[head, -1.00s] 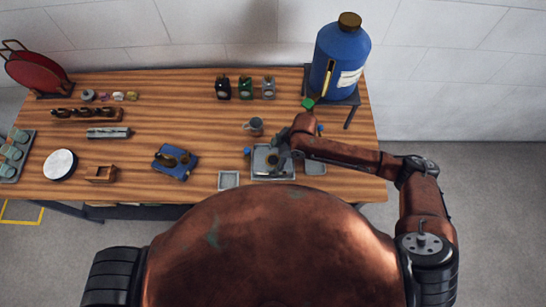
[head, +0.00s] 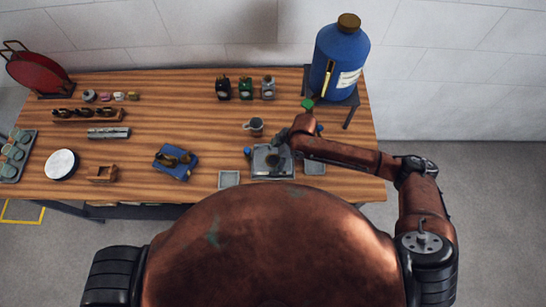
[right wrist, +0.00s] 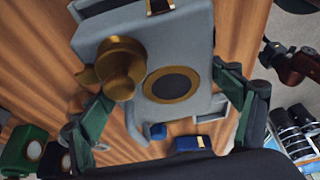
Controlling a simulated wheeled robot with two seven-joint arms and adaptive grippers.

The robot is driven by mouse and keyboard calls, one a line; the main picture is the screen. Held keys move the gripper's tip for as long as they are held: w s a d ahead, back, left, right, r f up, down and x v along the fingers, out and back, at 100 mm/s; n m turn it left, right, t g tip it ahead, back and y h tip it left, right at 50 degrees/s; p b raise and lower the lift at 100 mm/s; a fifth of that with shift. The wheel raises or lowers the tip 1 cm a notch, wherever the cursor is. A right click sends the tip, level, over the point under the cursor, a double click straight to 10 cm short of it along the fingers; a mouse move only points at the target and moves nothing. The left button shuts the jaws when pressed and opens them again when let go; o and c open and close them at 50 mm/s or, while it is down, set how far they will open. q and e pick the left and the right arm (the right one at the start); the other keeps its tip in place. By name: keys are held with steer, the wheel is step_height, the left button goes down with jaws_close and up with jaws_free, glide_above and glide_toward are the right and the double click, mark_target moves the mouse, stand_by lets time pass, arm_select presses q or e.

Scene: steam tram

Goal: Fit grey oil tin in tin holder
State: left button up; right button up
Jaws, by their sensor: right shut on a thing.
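My right gripper (head: 283,138) reaches in from the right, low over a grey square fixture (head: 258,171) near the table's front edge, perhaps the tin holder. In the right wrist view its green fingers (right wrist: 165,110) are shut on a grey body with a brass cap and a dark, brass-ringed disc, which I take for the grey oil tin (right wrist: 195,55). In the head view the gripper mostly hides the tin. I cannot tell whether it sits in the fixture or just above it. My left gripper is not in view.
Flat grey pads (head: 229,179) flank the fixture. A grey mug (head: 255,126) stands just behind it. Black, green (head: 245,90) and grey items with pale discs stand at the back. A large blue canister (head: 338,60) stands back right.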

steer(key=shift+f, duration=0.85)
stand_by(1.0)
steer(key=shift+p, duration=0.35)
stand_by(0.4)
steer(key=o, duration=1.5)
steer(key=shift+c, duration=0.2)
steer(key=shift+f, duration=0.1)
steer(key=shift+d, duration=0.1)
steer(key=v, duration=1.2)
